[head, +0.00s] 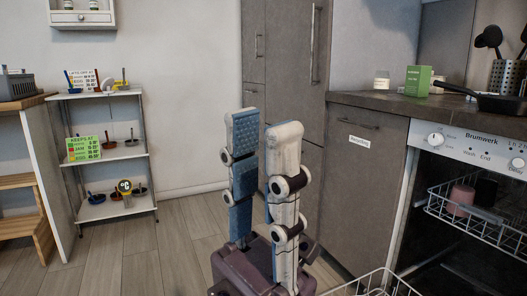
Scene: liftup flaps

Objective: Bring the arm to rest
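My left gripper (262,124) stands in the lower middle of the head view with its fingers pointing up. The two fingers are apart, with blue pads and white outer links, and nothing shows between them. Its dark purple body is at the bottom of the picture. It appears in front of the grey-brown cabinets, clear of them as far as I can tell. My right gripper is not in view.
An open dishwasher (477,152) is at right, its upper rack (470,214) holding a pink cup (460,200). Another wire rack (375,284) shows at the bottom. The counter (385,102) bears a green box (418,81) and a pan (497,102). A shelf (112,153) stands left.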

